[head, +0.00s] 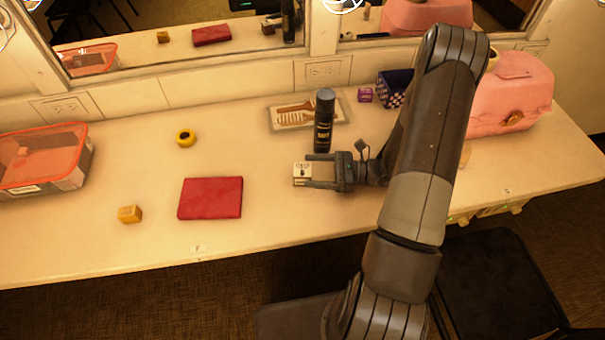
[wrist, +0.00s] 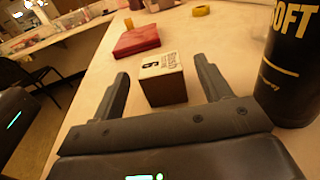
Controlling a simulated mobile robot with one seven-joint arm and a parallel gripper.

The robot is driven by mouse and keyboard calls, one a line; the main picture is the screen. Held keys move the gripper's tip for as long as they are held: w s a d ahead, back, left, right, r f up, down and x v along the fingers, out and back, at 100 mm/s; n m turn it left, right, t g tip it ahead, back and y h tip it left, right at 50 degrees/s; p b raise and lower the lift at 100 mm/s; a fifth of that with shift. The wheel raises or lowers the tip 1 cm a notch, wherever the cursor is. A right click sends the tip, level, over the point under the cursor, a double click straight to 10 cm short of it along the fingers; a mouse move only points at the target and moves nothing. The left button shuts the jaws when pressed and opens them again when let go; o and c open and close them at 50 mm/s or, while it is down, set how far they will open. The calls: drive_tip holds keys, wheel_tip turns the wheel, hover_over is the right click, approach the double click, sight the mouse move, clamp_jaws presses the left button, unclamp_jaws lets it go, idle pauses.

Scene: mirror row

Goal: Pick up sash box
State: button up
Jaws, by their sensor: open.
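A small box with a pale top and dark printed label, which I take to be the sash box (head: 302,172), stands on the counter in front of the black can. My gripper (head: 315,172) is open and low over the counter, pointing left in the head view. Its two fingers (wrist: 163,82) lie on either side of the box near their tips, with visible gaps. The gripper is not closed on it.
The black spray can (head: 324,120) stands close behind the gripper. A tray with a brush and comb (head: 285,123), a red pouch (head: 210,198), a tan block (head: 130,214), yellow tape (head: 186,138), a clear bin (head: 45,160) and a pink case (head: 510,95) are around.

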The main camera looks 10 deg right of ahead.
sight(296, 169)
drive_tip(key=shift+x, duration=2.7)
drive_tip(key=shift+c, duration=0.2)
drive_tip(key=c, duration=1.1)
